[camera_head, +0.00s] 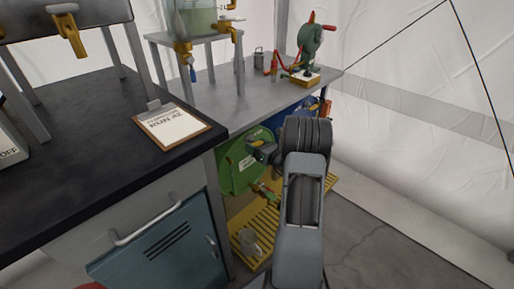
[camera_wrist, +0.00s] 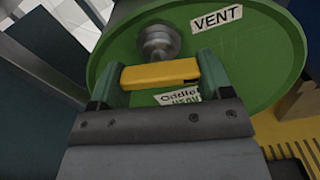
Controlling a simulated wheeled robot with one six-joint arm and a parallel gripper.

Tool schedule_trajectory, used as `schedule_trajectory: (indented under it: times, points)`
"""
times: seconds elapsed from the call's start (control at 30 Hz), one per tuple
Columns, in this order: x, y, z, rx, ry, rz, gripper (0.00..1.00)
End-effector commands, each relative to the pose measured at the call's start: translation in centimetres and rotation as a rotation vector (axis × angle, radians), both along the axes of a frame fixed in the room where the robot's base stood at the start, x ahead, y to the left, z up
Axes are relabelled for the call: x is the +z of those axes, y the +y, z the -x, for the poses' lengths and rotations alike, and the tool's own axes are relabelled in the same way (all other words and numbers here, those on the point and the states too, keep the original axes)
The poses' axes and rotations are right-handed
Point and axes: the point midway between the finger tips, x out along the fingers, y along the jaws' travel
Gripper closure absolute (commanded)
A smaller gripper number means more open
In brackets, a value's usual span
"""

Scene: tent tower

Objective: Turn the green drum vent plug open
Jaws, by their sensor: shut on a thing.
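The green drum (camera_head: 238,172) lies on its side under the grey bench, its round end facing out. In the wrist view the drum end (camera_wrist: 255,70) fills the upper half, with a white VENT label. The vent plug has a round metal boss (camera_wrist: 158,42) and a yellow bar handle (camera_wrist: 160,73). My gripper (camera_wrist: 157,82) is shut on the yellow handle, one green finger at each end of it. In the head view my arm hides part of the drum, and my gripper (camera_head: 262,152) is small and partly hidden there. A second label is partly covered by the handle and a finger.
A blue drum (camera_head: 298,110) stands behind my arm. The teal cabinet (camera_head: 160,245) is close on the left. Floor at right is open.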

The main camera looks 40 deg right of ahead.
Motion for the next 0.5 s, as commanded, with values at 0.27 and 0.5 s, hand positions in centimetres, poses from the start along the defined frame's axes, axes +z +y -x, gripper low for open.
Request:
schedule_trajectory:
  times: [0.27,0.5]
  points:
    - [-0.02,0.0,0.01,0.0,-0.003,0.019,0.51]
    - [-0.01,0.0,0.01,0.0,-0.003,0.018,0.07]
